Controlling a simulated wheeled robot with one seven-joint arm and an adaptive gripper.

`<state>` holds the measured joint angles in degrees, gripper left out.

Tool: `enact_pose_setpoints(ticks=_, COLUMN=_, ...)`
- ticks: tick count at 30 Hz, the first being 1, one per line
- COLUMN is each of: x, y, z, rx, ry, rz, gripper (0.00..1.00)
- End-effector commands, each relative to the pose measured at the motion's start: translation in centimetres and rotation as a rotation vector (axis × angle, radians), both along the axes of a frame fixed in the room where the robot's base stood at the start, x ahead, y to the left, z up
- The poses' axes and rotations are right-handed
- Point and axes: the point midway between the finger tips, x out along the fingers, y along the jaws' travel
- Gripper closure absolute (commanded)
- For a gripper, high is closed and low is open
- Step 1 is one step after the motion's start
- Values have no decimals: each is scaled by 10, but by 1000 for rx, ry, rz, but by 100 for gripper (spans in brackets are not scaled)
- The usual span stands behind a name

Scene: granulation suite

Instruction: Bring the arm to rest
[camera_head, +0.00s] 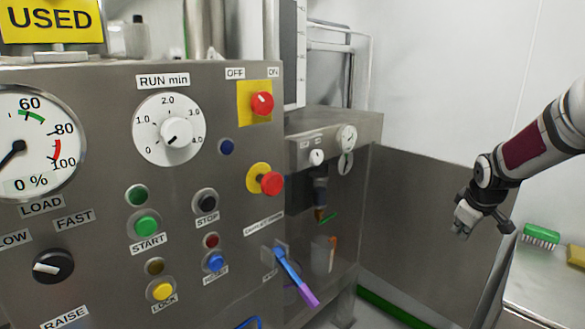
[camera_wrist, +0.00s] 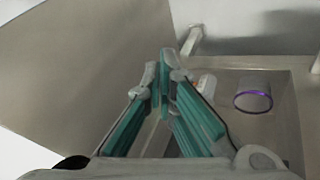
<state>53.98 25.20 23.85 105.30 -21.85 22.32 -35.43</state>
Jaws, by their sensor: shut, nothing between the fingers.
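My gripper (camera_head: 464,222) hangs at the right in the head view, at the end of my arm, in front of a grey metal panel and clear of the control cabinet. In the wrist view my gripper (camera_wrist: 161,68) shows its two teal-lined fingers with the tips together and nothing between them. The gripper looks apart from everything around it.
A steel control cabinet (camera_head: 100,100) with dials, buttons and a blue-purple lever (camera_head: 293,275) fills the left. A grey panel (camera_head: 415,215) stands behind my gripper. A green brush (camera_head: 541,235) lies on a bench (camera_head: 545,285) at right. A clear purple-rimmed container (camera_wrist: 253,96) shows in the wrist view.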

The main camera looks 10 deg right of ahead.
Motion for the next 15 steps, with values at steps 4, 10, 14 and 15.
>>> enact_pose_setpoints(ticks=4, x=-25, y=71, z=53, rx=-3, ry=31, rz=-22, gripper=100)
enact_pose_setpoints(ticks=10, x=-77, y=154, z=105, rx=23, ry=46, rz=-83, gripper=100)
enact_pose_setpoints(ticks=14, x=-121, y=202, z=131, rx=56, ry=40, rz=-125, gripper=100)
enact_pose_setpoints(ticks=15, x=-135, y=215, z=138, rx=70, ry=37, rz=-138, gripper=100)
